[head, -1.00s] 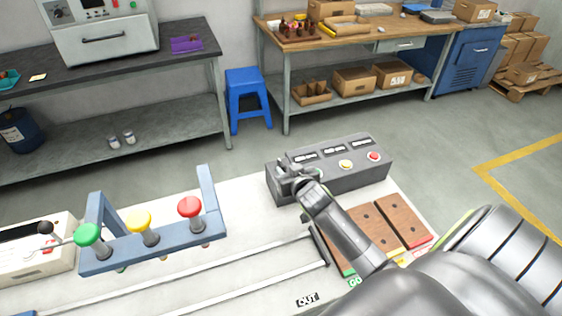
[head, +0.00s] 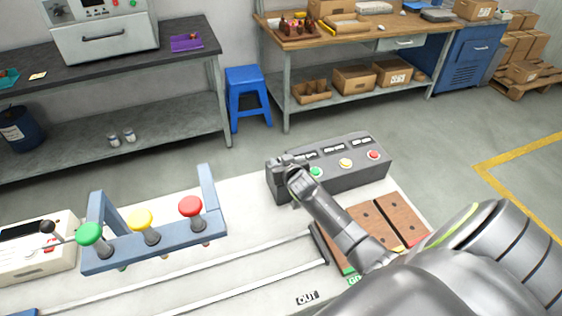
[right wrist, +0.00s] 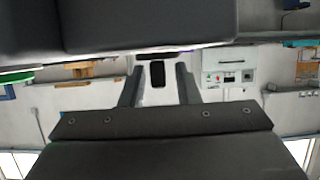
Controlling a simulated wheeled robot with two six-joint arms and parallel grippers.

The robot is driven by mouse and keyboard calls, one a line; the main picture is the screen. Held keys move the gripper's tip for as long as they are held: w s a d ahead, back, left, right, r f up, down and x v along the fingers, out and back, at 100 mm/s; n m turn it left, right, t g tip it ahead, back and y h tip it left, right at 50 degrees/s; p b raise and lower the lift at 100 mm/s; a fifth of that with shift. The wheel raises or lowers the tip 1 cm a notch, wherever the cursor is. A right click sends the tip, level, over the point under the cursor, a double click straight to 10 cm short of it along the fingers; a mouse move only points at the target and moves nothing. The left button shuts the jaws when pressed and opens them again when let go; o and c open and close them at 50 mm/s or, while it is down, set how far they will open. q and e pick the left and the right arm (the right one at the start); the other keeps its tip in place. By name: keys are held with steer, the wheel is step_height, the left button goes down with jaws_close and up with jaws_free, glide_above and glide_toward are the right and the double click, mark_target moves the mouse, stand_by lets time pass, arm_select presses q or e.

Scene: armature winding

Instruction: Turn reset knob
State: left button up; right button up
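A dark grey control box (head: 350,180) stands on the white table in the head view. Green (head: 316,173), yellow (head: 345,163) and red (head: 374,155) buttons show on its sloped top. My right gripper (head: 283,165) is over the left end of the box and hides what is there; I cannot make out the reset knob in the head view. In the right wrist view, the two fingers (right wrist: 158,88) stand apart. A small dark piece (right wrist: 157,72) shows between them with pale gaps on both sides; I cannot tell what it is. My left gripper is not in view.
Brown blocks (head: 385,222) lie in front of the box, beneath my right forearm. A blue frame (head: 155,247) with green, yellow and red knobs stands to the left. Pale rails (head: 210,282) run across the table between them.

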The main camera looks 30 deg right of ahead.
jaws_close()
